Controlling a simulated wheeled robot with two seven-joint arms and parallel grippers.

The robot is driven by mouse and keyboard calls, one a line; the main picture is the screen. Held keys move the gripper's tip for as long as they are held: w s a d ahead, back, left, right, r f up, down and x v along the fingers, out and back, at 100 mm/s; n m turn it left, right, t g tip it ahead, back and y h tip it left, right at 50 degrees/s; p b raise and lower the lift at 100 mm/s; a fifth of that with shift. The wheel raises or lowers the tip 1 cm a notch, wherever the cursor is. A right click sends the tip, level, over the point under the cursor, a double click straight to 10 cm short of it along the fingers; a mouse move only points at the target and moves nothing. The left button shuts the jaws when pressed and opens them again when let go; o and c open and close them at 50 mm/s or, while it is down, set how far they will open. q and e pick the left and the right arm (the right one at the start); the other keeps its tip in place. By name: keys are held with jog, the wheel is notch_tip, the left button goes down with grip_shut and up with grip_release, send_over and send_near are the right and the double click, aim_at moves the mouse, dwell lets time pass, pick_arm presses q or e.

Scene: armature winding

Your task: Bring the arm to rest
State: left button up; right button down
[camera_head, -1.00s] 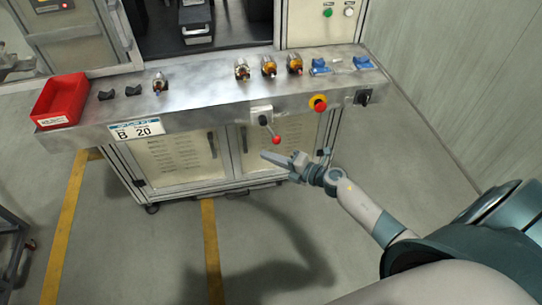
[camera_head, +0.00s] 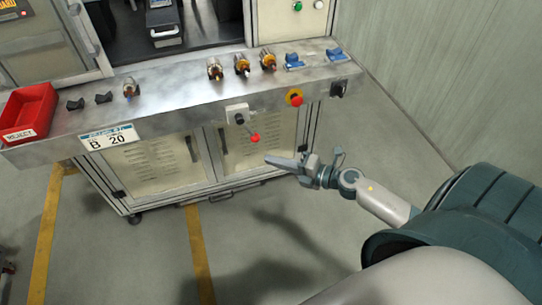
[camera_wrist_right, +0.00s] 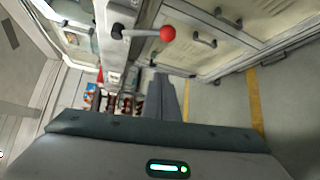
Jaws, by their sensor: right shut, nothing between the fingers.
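My right gripper (camera_head: 270,159) is shut and empty. In the head view it hangs in front of the cabinet, a little below and right of the lever with a red ball knob (camera_head: 254,138), and looks apart from it. In the right wrist view the closed fingers (camera_wrist_right: 168,98) show at the middle, with the red knob (camera_wrist_right: 167,33) above them. My right arm (camera_head: 385,205) comes in from the lower right. My left gripper is in neither view.
A steel bench (camera_head: 180,97) bears several copper-wound armatures (camera_head: 241,65), blue holders (camera_head: 293,62), dark holders (camera_head: 103,98) and a red reject bin (camera_head: 28,115). A red emergency button (camera_head: 295,98) and a black switch (camera_head: 338,89) sit on its front. The floor (camera_head: 260,240) before the cabinet is clear.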

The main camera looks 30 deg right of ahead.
dwell(0.5)
jog(key=s+d+f+m+g+h+b, duration=0.15)
jog(key=s+f+m, duration=0.35)
jog(key=f, duration=0.7)
jog(key=s+d+f+m+g+h+p, duration=0.1)
jog(key=s+d+f+m+h, duration=0.25)
jog(key=f, duration=0.75)
jog(key=s+f+m+g+h+b, duration=0.15)
jog(key=s+f+m, duration=0.4)
jog(key=f, duration=0.65)
jog(key=s+a+f+m+g, duration=0.3)
jog(key=s+f, duration=0.3)
jog(key=s, duration=0.5)
jog(key=s+a+f+m+g, duration=0.3)
jog(key=s+a+f, duration=0.3)
jog(key=s, duration=0.5)
jog(key=s+a+f+m+g, duration=0.3)
jog(key=s+a+f, duration=0.1)
jog(key=s+f, duration=0.4)
jog(key=s+h, duration=0.1)
jog(key=s, duration=0.1)
jog(key=shift+s+a+b, duration=0.25)
jog(key=shift+s+b, duration=0.05)
jog(key=shift+s, duration=0.1)
jog(key=shift+w+d, duration=0.1)
